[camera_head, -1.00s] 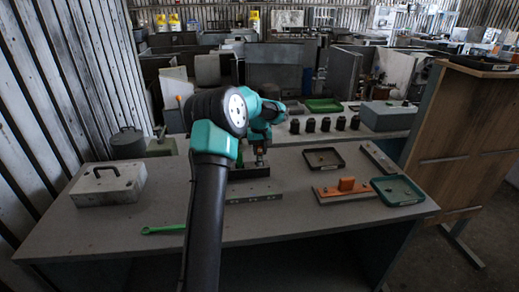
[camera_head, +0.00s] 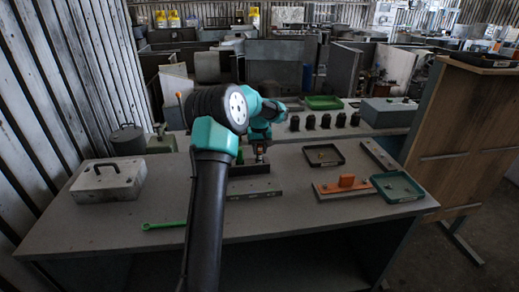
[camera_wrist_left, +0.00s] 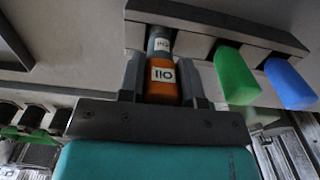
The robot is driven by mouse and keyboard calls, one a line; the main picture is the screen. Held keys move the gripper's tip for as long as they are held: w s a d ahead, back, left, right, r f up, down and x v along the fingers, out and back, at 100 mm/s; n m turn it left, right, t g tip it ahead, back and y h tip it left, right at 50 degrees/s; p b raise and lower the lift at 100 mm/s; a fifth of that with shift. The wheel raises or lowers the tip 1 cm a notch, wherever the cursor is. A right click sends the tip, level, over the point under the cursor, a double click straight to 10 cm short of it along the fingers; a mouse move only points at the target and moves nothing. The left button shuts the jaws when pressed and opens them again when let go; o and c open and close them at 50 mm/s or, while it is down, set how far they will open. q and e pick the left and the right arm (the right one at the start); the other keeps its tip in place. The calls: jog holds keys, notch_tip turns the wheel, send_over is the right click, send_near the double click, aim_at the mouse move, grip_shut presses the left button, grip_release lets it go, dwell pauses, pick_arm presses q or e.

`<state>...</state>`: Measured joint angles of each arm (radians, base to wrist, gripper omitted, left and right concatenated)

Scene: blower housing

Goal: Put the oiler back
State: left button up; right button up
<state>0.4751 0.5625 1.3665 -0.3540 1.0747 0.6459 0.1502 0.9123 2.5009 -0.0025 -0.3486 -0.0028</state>
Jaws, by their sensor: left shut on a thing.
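My left gripper (camera_wrist_left: 162,80) is shut on an orange bottle-like piece (camera_wrist_left: 163,84) labelled 110, with a grey end; I take it for the oiler. In the left wrist view its grey end meets a grey rack (camera_wrist_left: 215,27) at the rack's left part; I cannot tell how far it is seated. A green piece (camera_wrist_left: 235,74) and a blue piece (camera_wrist_left: 289,84) sit in the rack to its right. In the head view the left gripper (camera_head: 259,151) is above a dark block on the bench, and the oiler is too small to make out. My right gripper is out of view.
A grey metal box (camera_head: 108,182) stands at the left of the bench (camera_head: 150,208), with a green wrench (camera_head: 164,225) in front. An orange-topped bar (camera_head: 346,183), a green tray (camera_head: 397,187) and a dark tray (camera_head: 323,155) lie at right.

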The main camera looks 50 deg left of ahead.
pick_arm(q)
jog(key=o, duration=1.6)
jog(key=shift+r, duration=0.1)
jog(key=shift+r, duration=3.9)
